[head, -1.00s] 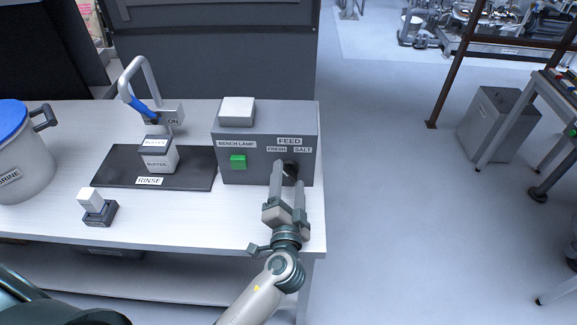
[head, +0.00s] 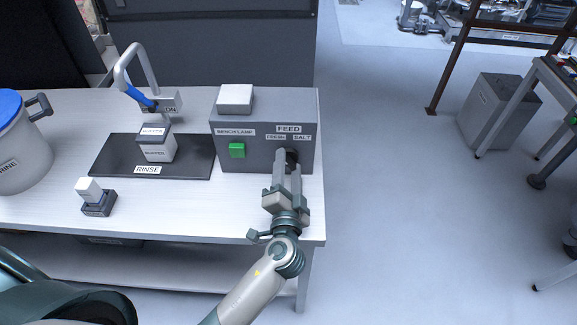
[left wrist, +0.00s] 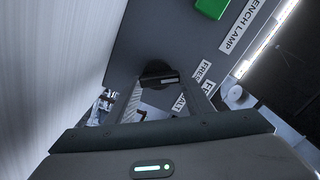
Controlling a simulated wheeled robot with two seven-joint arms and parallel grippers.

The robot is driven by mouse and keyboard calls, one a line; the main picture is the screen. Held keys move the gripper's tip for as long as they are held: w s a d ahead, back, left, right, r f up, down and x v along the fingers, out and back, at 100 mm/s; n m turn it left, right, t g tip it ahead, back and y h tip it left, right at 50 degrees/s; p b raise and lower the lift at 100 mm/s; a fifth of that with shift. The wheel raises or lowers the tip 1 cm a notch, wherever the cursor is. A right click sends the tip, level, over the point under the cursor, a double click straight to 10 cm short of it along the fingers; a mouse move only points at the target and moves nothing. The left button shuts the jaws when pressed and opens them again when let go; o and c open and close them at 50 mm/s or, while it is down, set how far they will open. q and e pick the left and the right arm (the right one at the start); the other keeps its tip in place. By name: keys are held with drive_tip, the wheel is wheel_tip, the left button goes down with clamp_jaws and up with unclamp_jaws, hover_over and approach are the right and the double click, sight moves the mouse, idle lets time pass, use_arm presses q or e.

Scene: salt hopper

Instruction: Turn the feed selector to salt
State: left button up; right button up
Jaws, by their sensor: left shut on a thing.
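The grey control box (head: 225,160) stands at the right end of the bench, with a FEED label (head: 289,128) above FRESH (head: 275,137) and SALT (head: 302,138) labels. The black feed selector knob (head: 293,155) is below them, partly hidden by my fingers. My left gripper (head: 286,160) is shut on the knob. In the left wrist view the knob (left wrist: 157,72) sits between the fingertips, with a pale line across it. I cannot tell surely which label it points at. My right gripper is not in view.
A green bench lamp switch (head: 237,150) is left of the selector. A white block (head: 235,97) lies on the box. A black rinse mat (head: 110,160) with a buffer container (head: 156,150), a blue-handled tap (head: 137,95) and a blue-lidded pot (head: 20,160) are further left.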

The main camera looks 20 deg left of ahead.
use_arm(q)
drive_tip(key=shift+m+p, duration=0.35)
drive_tip(key=shift+m, duration=0.75)
drive_tip(key=m+p, duration=0.1)
drive_tip(key=m, duration=0.2)
drive_tip(key=m+p, duration=0.2)
drive_tip(key=m, duration=0.2)
drive_tip(key=shift+d+m, duration=0.1)
drive_tip(key=shift+m, duration=0.3)
drive_tip(key=m+p, duration=0.1)
drive_tip(key=m, duration=0.2)
drive_tip(key=shift+f+m, duration=0.1)
drive_tip(key=shift+m, duration=0.2)
drive_tip(key=o, duration=1.1)
drive_tip(key=shift+w, duration=0.1)
drive_tip(key=shift+c, duration=0.2)
